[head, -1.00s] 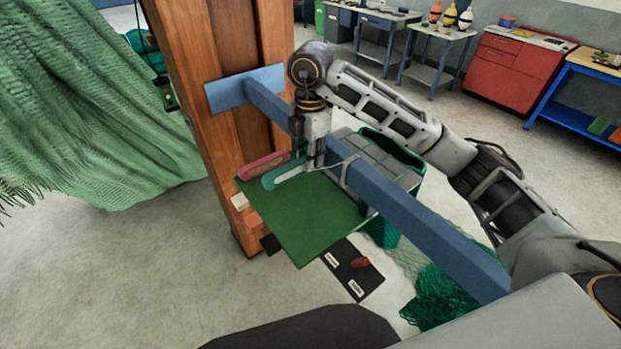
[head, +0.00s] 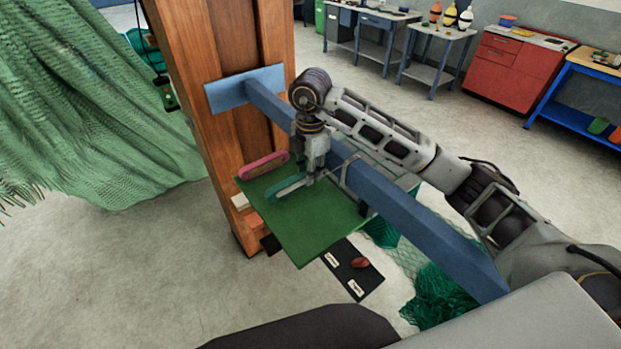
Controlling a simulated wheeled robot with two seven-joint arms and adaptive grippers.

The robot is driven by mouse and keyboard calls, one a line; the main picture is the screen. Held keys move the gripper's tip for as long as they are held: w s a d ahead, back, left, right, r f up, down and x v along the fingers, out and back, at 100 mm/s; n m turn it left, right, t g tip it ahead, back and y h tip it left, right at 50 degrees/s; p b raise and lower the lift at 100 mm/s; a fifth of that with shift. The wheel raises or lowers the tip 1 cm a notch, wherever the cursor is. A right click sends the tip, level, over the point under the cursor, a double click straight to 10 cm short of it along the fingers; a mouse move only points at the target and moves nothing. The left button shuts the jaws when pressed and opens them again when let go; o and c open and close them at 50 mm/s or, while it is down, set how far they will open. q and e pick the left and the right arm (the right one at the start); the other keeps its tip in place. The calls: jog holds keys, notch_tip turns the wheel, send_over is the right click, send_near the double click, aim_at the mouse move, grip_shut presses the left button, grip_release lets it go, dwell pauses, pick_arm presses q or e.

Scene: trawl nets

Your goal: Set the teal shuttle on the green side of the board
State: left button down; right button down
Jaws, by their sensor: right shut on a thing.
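The teal shuttle (head: 286,187) is a slim, elongated piece over the green side of the board (head: 305,228). My right gripper (head: 309,179) points down and is shut on the shuttle near its right end. The shuttle looks very close to the green surface; I cannot tell if it touches. A pink shuttle (head: 263,165) lies at the board's far left edge, beside the wooden post. My left gripper is not in view.
A blue beam (head: 400,208) runs from the wooden post (head: 215,90) across the right of the board, under my right arm. A black card (head: 352,268) with labels and a red item lies below the board. Green netting (head: 90,120) hangs at left.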

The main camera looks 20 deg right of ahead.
jog(key=shift+f+p, duration=0.3)
jog(key=shift+f, duration=1.25)
jog(key=shift+f, duration=0.1)
jog(key=c, duration=1.3)
grip_release()
jog(key=shift+r+b, duration=0.65)
jog(key=shift+r, duration=5.5)
